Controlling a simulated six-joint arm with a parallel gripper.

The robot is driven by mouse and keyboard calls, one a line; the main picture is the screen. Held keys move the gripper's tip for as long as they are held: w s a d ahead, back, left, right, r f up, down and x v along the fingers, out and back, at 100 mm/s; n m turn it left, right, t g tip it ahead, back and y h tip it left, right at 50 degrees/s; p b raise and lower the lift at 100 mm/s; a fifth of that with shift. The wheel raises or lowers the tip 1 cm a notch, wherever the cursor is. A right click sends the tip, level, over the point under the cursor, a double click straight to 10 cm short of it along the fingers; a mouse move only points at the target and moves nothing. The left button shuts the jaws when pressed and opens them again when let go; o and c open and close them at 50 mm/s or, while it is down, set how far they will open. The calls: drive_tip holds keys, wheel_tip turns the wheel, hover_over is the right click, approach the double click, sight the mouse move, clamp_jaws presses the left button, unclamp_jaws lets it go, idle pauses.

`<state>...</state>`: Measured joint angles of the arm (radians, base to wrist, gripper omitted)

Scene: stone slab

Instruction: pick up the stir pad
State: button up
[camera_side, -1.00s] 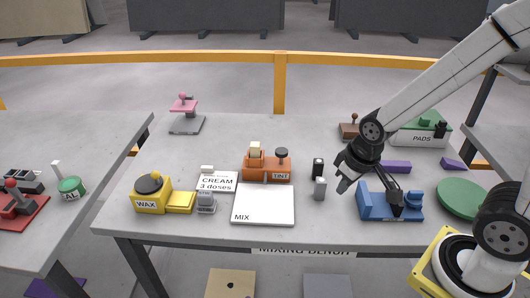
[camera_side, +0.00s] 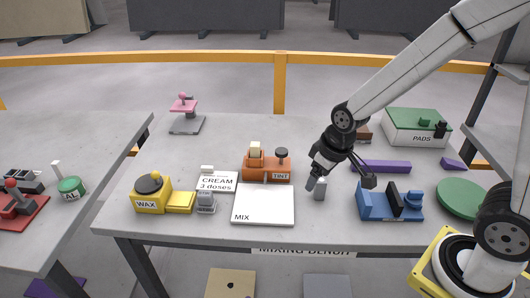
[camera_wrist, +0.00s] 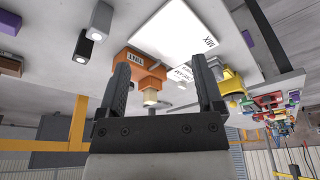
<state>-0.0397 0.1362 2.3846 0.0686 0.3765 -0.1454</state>
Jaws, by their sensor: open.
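No object carries a readable "stir pad" label, so I cannot tell for sure which one it is. My gripper (camera_side: 340,182) is open and empty above the table, beside the grey block in the picture.
A blue holder with an upright black piece (camera_side: 375,207) stands to the right. The orange TINT unit (camera_side: 268,168) and yellow WAX unit (camera_side: 152,195) stand left.

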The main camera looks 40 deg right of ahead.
drive_tip(key=w+a+f+n+y, duration=0.1)
drive_tip(key=w+a+n, duration=0.15)
drive_tip(key=w, duration=0.35)
drive_tip(key=w+a+f+n, duration=0.1)
drive_tip(key=w+a, duration=0.3)
drive_tip(key=w, duration=0.2)
drive_tip(key=n+y, duration=0.2)
drive_tip(key=n, duration=0.2)
hover_over(205, 193)
drive_tip(key=s+d, duration=0.2)
wheel_tip(205, 193, down, 4)
drive_tip(key=shift+a, duration=0.15)
drive_tip(key=shift+f, duration=0.1)
drive_tip(key=shift+x, duration=1.15)
drive_tip(key=shift+x, duration=2.6)
drive_tip(key=shift+w, duration=0.1)
clamp_jaws()
